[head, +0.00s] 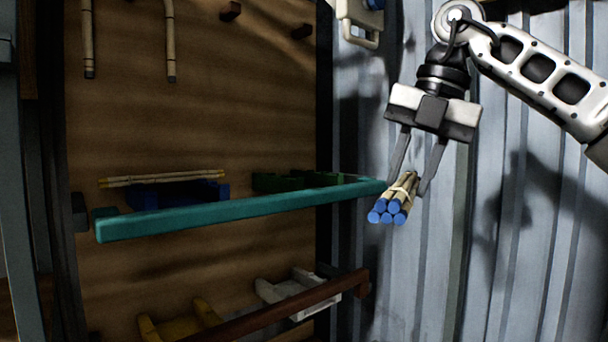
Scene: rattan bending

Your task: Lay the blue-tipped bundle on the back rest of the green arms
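The blue-tipped bundle (390,210) is several pale canes tied together, with their blue ends facing me. My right gripper (408,184) comes down from the upper right, its two fingers on either side of the bundle, holding it in the air. The bundle is just right of the right end of a teal bar (240,208). The green arms (290,182) are dark green rests behind the bar's right half, empty as far as I can see. The bar hides their lower part, and I cannot make out the back rest clearly. My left gripper is not in view.
Blue arms (178,194) left of the green ones carry a thin cane bundle (160,180). Below, yellow arms (180,322) and grey-white arms (290,290) sit behind a brown bar (285,312). Corrugated metal stands at right.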

